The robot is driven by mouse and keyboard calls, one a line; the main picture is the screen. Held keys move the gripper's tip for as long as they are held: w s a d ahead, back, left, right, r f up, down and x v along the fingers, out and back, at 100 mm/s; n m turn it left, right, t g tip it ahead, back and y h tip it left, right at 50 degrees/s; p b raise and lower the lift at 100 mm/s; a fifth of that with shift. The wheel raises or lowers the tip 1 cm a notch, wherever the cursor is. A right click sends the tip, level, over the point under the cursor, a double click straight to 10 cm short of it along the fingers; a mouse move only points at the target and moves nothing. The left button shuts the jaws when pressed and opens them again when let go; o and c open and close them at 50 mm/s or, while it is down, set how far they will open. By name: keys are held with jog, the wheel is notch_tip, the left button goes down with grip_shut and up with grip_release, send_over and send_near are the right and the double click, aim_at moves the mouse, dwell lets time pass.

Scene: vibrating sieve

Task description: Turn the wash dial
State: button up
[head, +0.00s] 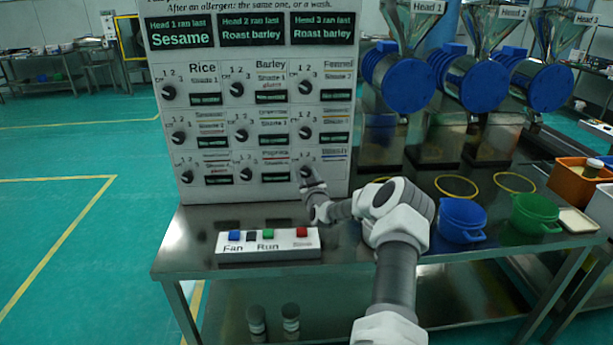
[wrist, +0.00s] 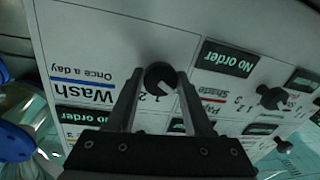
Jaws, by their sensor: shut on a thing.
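The wash dial is a round black knob with a pale pointer mark, at the bottom right of the white panel (head: 264,120) in the head view. In the wrist view the dial (wrist: 159,72) sits between the two fingertips, beside the Wash label (wrist: 82,90), which reads "Once a day". My gripper (wrist: 161,78) is shut on the dial. In the head view my gripper (head: 310,182) reaches the panel from below right and covers part of the dial. The numbers 1 and 2 show by the dial; the rest of its scale is hidden by a finger.
Other dials, such as the paprika dial (head: 246,174), sit in rows on the panel. A button box (head: 268,253) lies on the steel table below. Blue-ended sieve heads (head: 400,80), a blue pot (head: 462,222) and a green pot (head: 535,215) stand to the right.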

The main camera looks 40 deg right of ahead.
grip_shut()
jog(key=shift+a, duration=0.1)
jog(key=shift+f+b, duration=0.15)
jog(key=shift+b, duration=0.3)
jog(key=m+b, duration=0.1)
jog(key=b, duration=0.1)
jog(key=shift+f+m+b, duration=0.15)
jog(key=shift+m+b, duration=0.2)
jog(key=shift+m, duration=0.05)
jog(key=m+b, duration=0.4)
jog(key=shift+b, duration=0.4)
jog(key=shift+r+m+h+b, duration=0.2)
jog(key=shift+m+h+b, duration=0.2)
jog(key=shift+m+b, duration=0.65)
jog(key=shift+r+t, duration=0.1)
jog(key=shift+t, duration=0.2)
